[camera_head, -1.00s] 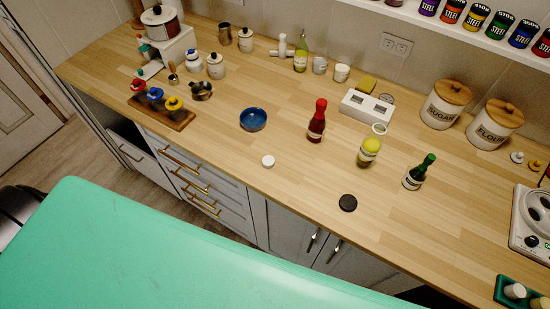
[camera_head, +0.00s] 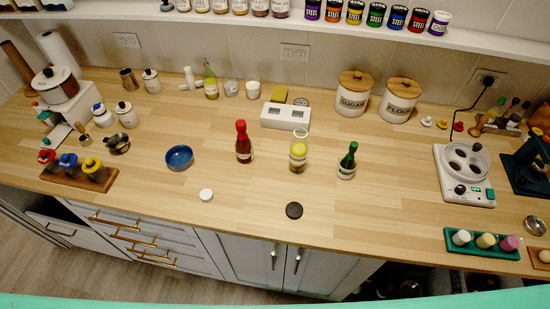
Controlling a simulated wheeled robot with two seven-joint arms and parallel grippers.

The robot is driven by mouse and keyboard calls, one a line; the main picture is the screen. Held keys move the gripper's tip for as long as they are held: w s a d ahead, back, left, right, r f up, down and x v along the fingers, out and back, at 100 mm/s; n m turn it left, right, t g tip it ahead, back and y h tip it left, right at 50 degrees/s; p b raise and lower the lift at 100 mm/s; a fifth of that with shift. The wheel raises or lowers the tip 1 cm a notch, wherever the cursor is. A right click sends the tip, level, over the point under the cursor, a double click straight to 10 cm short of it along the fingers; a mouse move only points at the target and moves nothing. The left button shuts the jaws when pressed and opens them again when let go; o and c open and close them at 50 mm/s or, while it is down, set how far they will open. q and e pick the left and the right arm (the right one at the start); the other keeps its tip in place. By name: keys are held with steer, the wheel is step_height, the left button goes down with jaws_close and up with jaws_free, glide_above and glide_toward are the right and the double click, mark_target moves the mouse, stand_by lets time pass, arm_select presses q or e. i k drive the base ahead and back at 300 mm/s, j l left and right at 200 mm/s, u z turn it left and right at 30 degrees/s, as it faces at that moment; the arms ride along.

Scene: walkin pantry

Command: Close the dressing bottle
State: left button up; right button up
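A small white round cap (camera_head: 206,195) and a larger black round cap (camera_head: 294,210) lie loose near the counter's front edge. A white ring (camera_head: 301,133) is just behind the pale bottle. Neither of my grippers is in view.
A blue bowl (camera_head: 179,157) sits left of the bottles and a white slotted block (camera_head: 285,117) behind them. Sugar (camera_head: 353,94) and flour (camera_head: 398,100) canisters stand at the back. Counter between is clear.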

mark_target(298, 148)
steer(key=z, duration=1.5)
steer(key=k+j, duration=0.35)
steer(key=j, duration=0.15)
steer(key=k+j, duration=0.75)
steer(key=j, duration=0.25)
